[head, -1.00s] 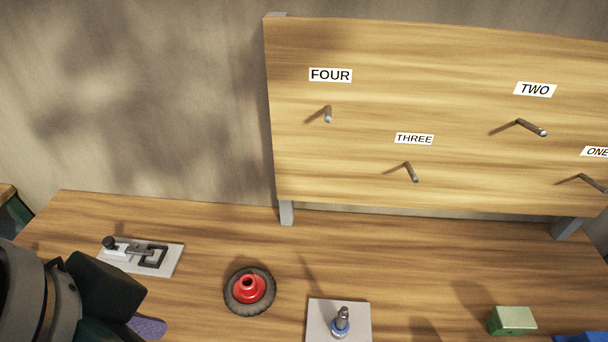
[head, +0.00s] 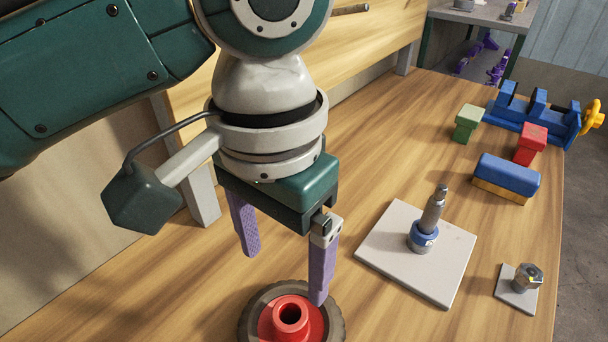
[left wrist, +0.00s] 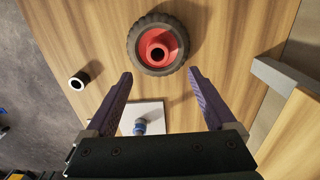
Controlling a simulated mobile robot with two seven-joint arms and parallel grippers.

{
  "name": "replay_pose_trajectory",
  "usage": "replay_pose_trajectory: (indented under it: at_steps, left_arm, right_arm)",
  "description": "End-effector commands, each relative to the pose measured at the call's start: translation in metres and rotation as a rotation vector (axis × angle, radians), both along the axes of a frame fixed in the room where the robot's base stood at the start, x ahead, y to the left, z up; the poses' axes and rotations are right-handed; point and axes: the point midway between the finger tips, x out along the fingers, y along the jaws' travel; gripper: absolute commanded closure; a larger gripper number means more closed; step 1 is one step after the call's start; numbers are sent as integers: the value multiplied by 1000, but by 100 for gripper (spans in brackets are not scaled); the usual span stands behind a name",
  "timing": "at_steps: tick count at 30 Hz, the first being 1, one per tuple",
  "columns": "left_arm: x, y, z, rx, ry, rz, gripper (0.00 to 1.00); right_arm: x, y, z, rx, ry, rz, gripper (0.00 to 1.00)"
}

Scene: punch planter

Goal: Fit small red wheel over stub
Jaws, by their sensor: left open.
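The small red wheel (head: 291,317), a red hub with a raised hollow centre in a dark tyre, lies flat on the wooden bench. Its lower edge is cut off in the head view, but it shows whole in the left wrist view (left wrist: 159,45). The metal stub (head: 432,213) stands upright on a pale square plate (head: 383,254), with a blue collar at its base. My left gripper (head: 284,276) is open and empty, purple fingers pointing down, above and just behind the wheel. In the left wrist view, the wheel is beyond the fingertips (left wrist: 161,75). My right gripper is not seen.
Right of the stub are a small plate with a metal nut (head: 524,279), a blue block (head: 508,175), a red block (head: 530,143), a green block (head: 468,122) and a blue vise (head: 535,117). Bench between wheel and plate is clear.

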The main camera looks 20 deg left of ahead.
Motion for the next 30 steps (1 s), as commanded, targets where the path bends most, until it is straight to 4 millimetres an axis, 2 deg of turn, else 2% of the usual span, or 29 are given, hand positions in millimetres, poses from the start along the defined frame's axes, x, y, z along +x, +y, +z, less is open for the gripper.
replay_pose_trajectory:
  at_steps: [7,14,21,30]
  left_arm:
    - [0,2,-35,8,5,4,11]
    - [-1,1,-57,9,3,4,11]
    - [-4,0,-94,7,3,2,11]
    - [-4,0,-100,6,0,2,11]
  right_arm:
    - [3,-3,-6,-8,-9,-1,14]
    - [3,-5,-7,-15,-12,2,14]
    - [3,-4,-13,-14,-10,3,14]
    - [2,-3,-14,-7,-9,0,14]
